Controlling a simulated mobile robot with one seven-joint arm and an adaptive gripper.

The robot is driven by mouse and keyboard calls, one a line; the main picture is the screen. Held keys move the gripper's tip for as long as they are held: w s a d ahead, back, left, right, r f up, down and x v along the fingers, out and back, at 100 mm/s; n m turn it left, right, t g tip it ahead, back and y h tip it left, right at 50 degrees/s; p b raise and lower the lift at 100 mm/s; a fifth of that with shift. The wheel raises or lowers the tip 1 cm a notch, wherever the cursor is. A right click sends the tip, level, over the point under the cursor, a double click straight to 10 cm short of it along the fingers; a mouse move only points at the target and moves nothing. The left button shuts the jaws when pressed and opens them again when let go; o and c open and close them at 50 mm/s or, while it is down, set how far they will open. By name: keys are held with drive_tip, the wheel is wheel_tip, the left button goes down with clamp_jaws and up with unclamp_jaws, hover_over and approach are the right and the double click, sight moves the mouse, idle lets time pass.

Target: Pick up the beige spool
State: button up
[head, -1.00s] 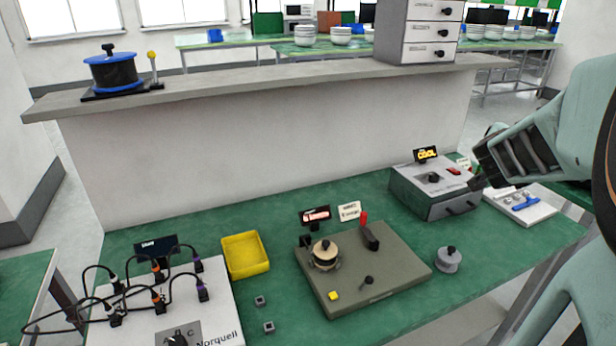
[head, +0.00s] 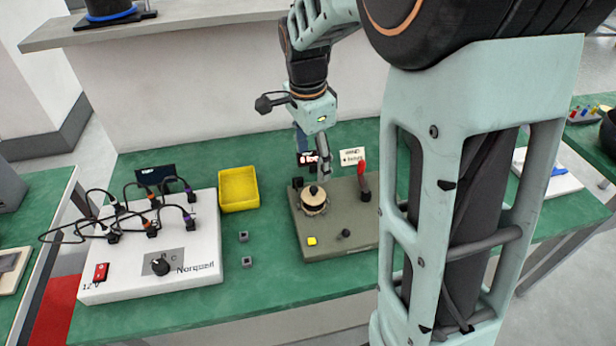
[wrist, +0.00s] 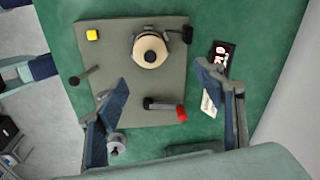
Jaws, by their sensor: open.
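In the wrist view the beige spool (wrist: 150,52) shows from above, near the far edge of the plate. My gripper (head: 311,155) is above and just behind the spool in the head view, pointing down. In the wrist view my gripper (wrist: 165,95) has its two fingers wide apart with nothing between them at their tips. The spool lies beyond the fingertips, and I see no contact.
The plate also carries a red-handled lever (wrist: 165,106), a yellow button (wrist: 92,35) and a small black lever (wrist: 87,75). A yellow tray (head: 239,190) and a white wired box (head: 150,250) stand to the left.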

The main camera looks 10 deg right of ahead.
sight(313, 188)
drive_tip(key=shift+s+f+g+h, duration=0.1)
drive_tip(key=shift+s+g+h, duration=0.2)
drive_tip(key=shift+s, duration=0.3)
drive_tip(key=f, duration=0.5)
drive_tip(key=shift+d+f, duration=0.15)
drive_tip(key=shift+d, duration=0.05)
drive_tip(key=shift+w+a+f+b, duration=0.1)
drive_tip(key=shift+w+f+b, duration=0.05)
drive_tip(key=shift+f, duration=1.2)
drive_tip(key=shift+w+f+b, duration=0.15)
drive_tip(key=shift+f, duration=1.2)
drive_tip(key=c, duration=1.3)
drive_tip(key=shift+r, duration=0.15)
